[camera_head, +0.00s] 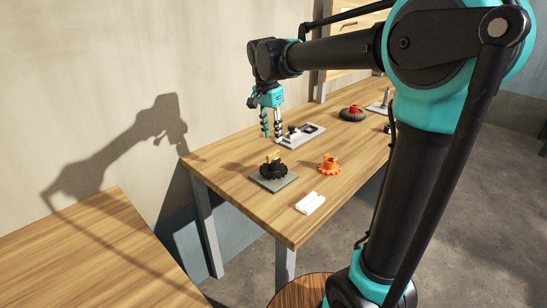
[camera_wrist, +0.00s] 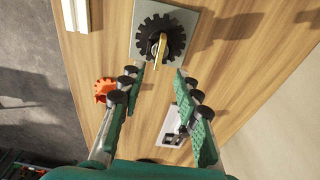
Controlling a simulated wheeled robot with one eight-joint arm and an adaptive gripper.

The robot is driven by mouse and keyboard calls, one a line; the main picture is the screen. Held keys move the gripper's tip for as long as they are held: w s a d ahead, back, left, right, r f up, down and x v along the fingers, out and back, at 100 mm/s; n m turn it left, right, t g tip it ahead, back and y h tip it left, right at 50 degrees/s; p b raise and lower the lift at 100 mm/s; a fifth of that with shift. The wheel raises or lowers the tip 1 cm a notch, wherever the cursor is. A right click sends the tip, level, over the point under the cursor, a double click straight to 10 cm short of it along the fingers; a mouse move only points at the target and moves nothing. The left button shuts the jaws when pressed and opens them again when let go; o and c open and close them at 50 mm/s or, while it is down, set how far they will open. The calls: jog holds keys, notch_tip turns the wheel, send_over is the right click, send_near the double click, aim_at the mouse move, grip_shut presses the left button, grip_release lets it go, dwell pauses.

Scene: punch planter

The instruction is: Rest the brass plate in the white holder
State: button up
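The brass plate (camera_head: 272,157) stands upright at the black toothed gear (camera_head: 273,172), which sits on a grey square base (camera_head: 265,185) near the table's left end. In the wrist view the brass plate (camera_wrist: 160,50) shows edge-on over the gear's middle. The white holder (camera_head: 310,203) lies on the table by the front edge, right of the grey base. It also shows in the wrist view (camera_wrist: 72,16), cut off at the top left. My gripper (camera_head: 271,135) is raised above the table, behind the grey base. Its fingers (camera_wrist: 160,72) are apart, with nothing between them.
An orange gear (camera_head: 329,165) stands right of the grey base. A light grey tray (camera_head: 312,131) with dark parts lies behind it. A black and red wheel-like part (camera_head: 352,113) and a grey stand (camera_head: 380,106) are farther back. Another wooden table (camera_head: 90,250) is at the left.

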aim_at(274, 152)
jog(key=shift+w+d+f, duration=0.1)
jog(key=shift+f, duration=1.65)
jog(key=shift+d+f, duration=0.1)
jog(key=shift+f, duration=1.6)
grip_shut()
